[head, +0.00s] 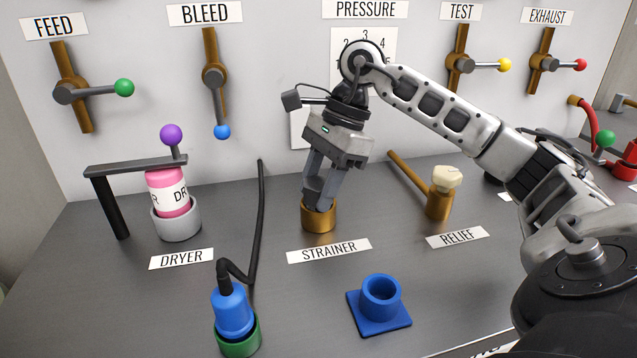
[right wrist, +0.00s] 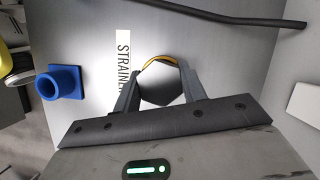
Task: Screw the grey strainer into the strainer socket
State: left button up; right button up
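The brass strainer socket (head: 319,219) stands on the grey bench behind the STRAINER label. My right gripper (head: 319,196) points down into its mouth. In the right wrist view the grey strainer (right wrist: 164,86) shows as a hexagonal head between the two fingers, which sit against its sides. A thin brass arc of the socket (right wrist: 158,60) shows beyond the head. The strainer's lower part is hidden, so I cannot tell how deep it sits. My left gripper is not in view.
A blue holder (head: 380,299) on a square base stands in front, right of the STRAINER label (head: 329,251). A blue plug (head: 232,311) with a black hose sits in a green ring at front left. The pink dryer (head: 168,190) is left; the brass relief valve (head: 440,203) is right.

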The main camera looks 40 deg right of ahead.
jog(key=m+t+b, duration=0.1)
jog(key=m, duration=0.1)
jog(key=shift+f+m, duration=0.15)
jog(key=shift+m, duration=0.15)
jog(key=m+h+b, duration=0.1)
jog(key=m, duration=0.1)
jog(key=shift+m+t, duration=0.7)
jog(key=shift+m, duration=0.4)
jog(key=m+t+h, duration=0.1)
jog(key=m, duration=0.3)
jog(key=shift+h, duration=0.4)
jog(key=m+h+p, duration=0.1)
jog(key=m, duration=0.2)
jog(key=shift+a, duration=0.1)
jog(key=shift+m, duration=0.6)
jog(key=o, duration=0.8)
jog(key=shift+s, duration=0.1)
